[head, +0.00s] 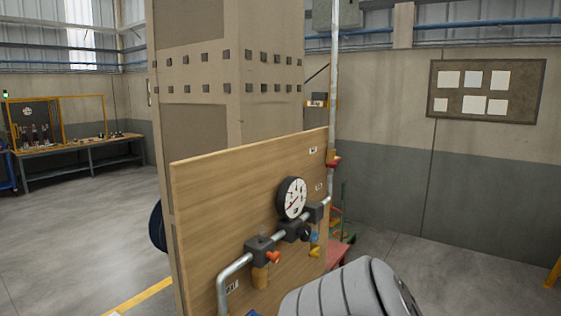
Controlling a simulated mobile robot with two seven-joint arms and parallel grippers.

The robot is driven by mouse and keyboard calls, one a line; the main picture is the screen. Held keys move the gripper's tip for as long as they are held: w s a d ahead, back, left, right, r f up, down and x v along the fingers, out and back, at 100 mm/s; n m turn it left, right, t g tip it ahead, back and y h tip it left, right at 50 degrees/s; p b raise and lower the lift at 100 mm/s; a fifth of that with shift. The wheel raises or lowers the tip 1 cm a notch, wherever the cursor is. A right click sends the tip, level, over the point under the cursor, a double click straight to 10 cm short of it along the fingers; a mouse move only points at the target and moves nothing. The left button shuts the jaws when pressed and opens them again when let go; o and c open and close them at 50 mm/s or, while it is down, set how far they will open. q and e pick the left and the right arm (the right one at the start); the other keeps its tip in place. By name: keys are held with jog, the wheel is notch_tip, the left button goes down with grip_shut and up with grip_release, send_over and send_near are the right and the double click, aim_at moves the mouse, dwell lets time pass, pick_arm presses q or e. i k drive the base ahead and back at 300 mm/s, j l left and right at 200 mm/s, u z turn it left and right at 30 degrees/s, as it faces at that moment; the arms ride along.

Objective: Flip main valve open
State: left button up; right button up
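A wooden board (215,215) in the middle carries a metal pipe line (233,269) with several dark fittings. A red handle (273,257) sits on the left dark valve body (260,245). A yellow handle (314,252) and a dark knob (305,235) show further right. Another red-handled fitting (333,161) is on the upright pipe at the board's right edge. The small labels are too small to read, so I cannot tell which one is the main valve. Neither gripper shows. A grey rounded link of my arm covers the bottom right.
A round white gauge (292,198) stands above the pipe line. A large beige column (240,90) rises behind the board. A workbench (85,148) is far left. Open floor (80,220) lies left, and a wall with a notice board (486,118) is right.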

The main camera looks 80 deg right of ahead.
aim_at(332, 164)
jog(key=z, duration=2.9)
